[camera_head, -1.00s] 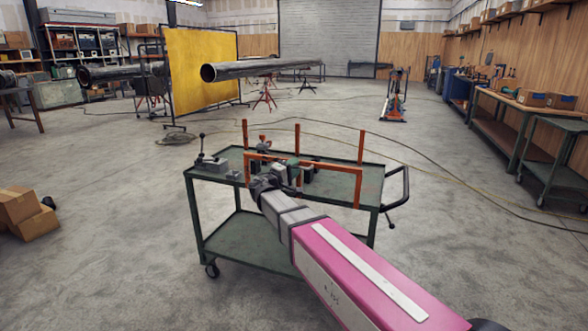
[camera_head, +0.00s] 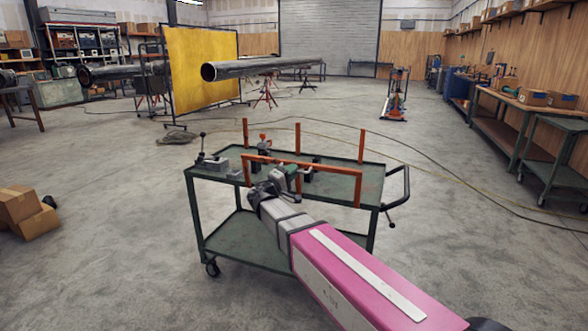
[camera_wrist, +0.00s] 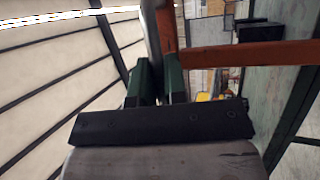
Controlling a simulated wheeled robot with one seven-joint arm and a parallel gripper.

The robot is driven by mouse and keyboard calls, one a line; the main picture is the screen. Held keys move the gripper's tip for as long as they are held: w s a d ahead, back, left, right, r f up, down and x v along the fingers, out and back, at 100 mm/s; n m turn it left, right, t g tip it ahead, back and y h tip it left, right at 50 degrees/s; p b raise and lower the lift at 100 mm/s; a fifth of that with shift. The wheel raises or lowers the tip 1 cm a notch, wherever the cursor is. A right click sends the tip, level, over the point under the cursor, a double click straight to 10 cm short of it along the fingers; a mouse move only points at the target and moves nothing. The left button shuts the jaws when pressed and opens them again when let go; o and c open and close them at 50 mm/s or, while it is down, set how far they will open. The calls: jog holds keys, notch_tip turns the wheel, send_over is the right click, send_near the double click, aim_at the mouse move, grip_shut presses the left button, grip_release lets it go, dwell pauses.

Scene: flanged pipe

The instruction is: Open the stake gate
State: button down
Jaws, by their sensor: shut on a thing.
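The orange stake gate (camera_head: 312,165) is a low frame along the near edge of the green cart (camera_head: 375,163), with a top rail and end uprights. My gripper (camera_head: 291,171) reaches the middle of the rail from the near side. In the wrist view my gripper's (camera_wrist: 159,75) green fingers are shut around a narrow upright part beside an orange post (camera_wrist: 167,35) of the gate. An orange rail (camera_wrist: 250,53) runs right from that post. The exact contact is partly hidden by the fingers and the dark gripper body.
Orange stakes (camera_head: 298,140) stand along the cart's far edge. A vise-like grey tool (camera_head: 212,162) sits at the cart's left end. A black push handle (camera_head: 398,185) sticks out at its right. Cardboard boxes (camera_head: 22,205) lie on the floor at left. The floor around is mostly clear.

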jog(key=s+a+f+m+t+h, duration=0.1)
jog(key=s+a+f+m+h, duration=0.1)
jog(key=s+f, duration=0.6)
jog(key=shift+s+a+f+h, duration=0.2)
jog(key=shift+s+f+h, duration=0.15)
jog(key=shift+f, duration=1.65)
jog(key=c, duration=1.2)
grip_release()
jog(key=v, duration=1.1)
jog(key=shift+w+d+f, duration=0.1)
